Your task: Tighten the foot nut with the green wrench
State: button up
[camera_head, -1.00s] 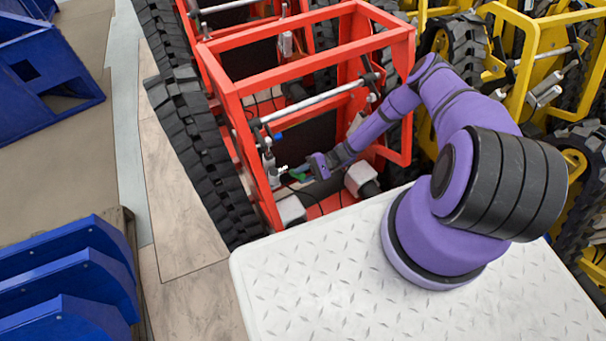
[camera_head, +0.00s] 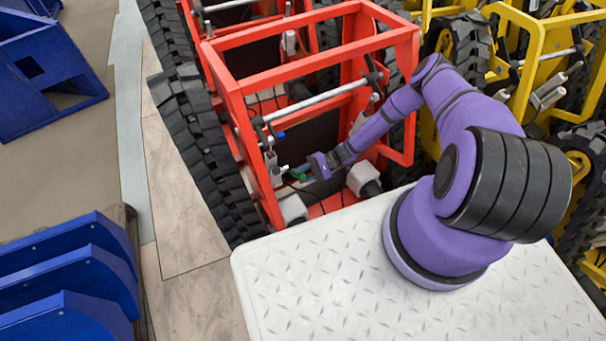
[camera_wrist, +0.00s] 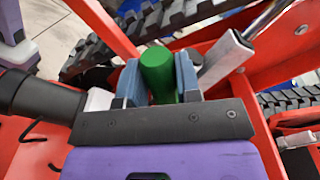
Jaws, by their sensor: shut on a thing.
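My gripper (camera_wrist: 160,82) is shut on the green wrench (camera_wrist: 157,68), whose green handle shows between the blue-grey finger pads in the wrist view. In the head view my gripper (camera_head: 310,170) reaches inside the red carrier frame (camera_head: 240,90), near its left side, and a bit of the green wrench (camera_head: 302,177) shows at the fingers. A metal fitting (camera_head: 273,168) stands just left of the wrench. The far end of the wrench is hidden in the wrist view. I cannot make out the foot nut, nor whether the wrench touches it.
A black track (camera_head: 200,150) runs along the red frame's left side. A silver bar (camera_head: 315,103) crosses the frame above my forearm. White-capped motors (camera_head: 362,178) sit near my gripper. Yellow carriers (camera_head: 530,50) stand right, blue parts (camera_head: 70,270) left. Floor between is clear.

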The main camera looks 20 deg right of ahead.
grip_shut()
jog(key=shift+w+a+r+m, duration=0.1)
jog(key=shift+w+r+m, duration=0.4)
jog(key=shift+w+r, duration=0.2)
jog(key=shift+w, duration=0.1)
jog(key=shift+w+a+r+m, duration=0.1)
jog(key=shift+w+r+m, duration=0.4)
jog(key=shift+w, duration=0.15)
jog(key=shift+w+a+r+m, duration=0.1)
jog(key=shift+w+r+m, duration=0.45)
jog(key=shift+w, duration=0.25)
jog(key=shift+w+a+r+m+g, duration=0.1)
jog(key=shift+w+r+m+g, duration=0.15)
jog(key=shift+w, duration=0.2)
jog(key=shift+w+r+m+g, duration=0.1)
jog(key=shift+w+m, duration=0.2)
jog(key=shift+w, duration=0.1)
